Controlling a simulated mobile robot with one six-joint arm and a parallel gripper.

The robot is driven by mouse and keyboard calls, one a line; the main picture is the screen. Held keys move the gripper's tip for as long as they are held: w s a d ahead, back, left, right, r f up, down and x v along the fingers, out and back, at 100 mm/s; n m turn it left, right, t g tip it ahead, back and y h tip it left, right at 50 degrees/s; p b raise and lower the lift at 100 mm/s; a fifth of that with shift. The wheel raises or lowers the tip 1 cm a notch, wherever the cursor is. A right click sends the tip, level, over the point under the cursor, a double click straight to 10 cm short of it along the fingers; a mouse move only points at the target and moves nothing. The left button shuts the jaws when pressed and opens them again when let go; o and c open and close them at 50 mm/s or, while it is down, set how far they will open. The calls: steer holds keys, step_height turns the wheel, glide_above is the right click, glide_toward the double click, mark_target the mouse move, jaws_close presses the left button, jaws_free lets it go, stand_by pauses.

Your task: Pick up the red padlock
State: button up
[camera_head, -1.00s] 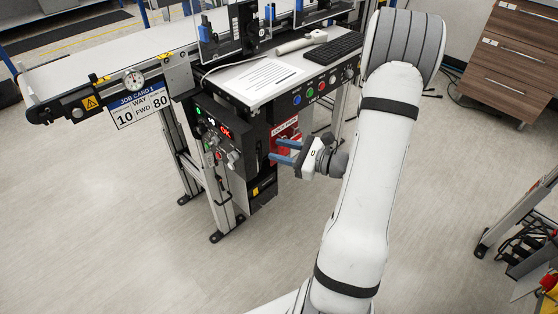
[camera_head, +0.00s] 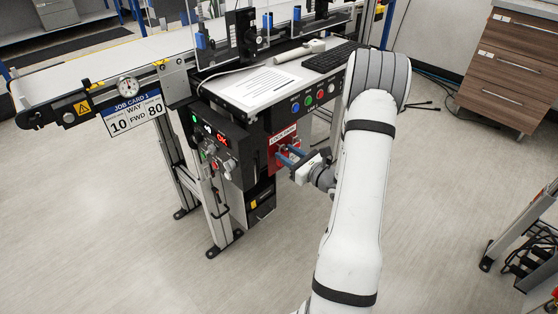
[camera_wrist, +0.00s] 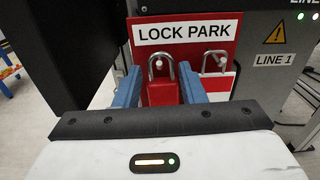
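The red padlock (camera_wrist: 162,91) hangs by its silver shackle on the red and white LOCK PARK board (camera_wrist: 226,53) in the wrist view. My gripper (camera_wrist: 159,84) is open, with one blue finger on each side of the padlock body. Gaps show between the fingers and the body, so it does not look gripped. A second silver shackle hangs to the right, its lower part partly hidden by the right finger. In the head view my gripper (camera_head: 286,156) is at the board (camera_head: 283,135), and the padlock is too small to make out clearly.
A dark control box (camera_head: 219,142) with knobs and a red display is left of the board. The desk (camera_head: 262,86) with paper, keyboard and push buttons is above it. A grey LINE 1 panel (camera_wrist: 276,79) is to the right. The floor in front is clear.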

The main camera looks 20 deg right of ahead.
steer(key=shift+w, duration=0.1)
steer(key=c, duration=0.8)
steer(key=r+p+v, duration=0.1)
steer(key=v, duration=1.7)
steer(key=shift+r, duration=0.3)
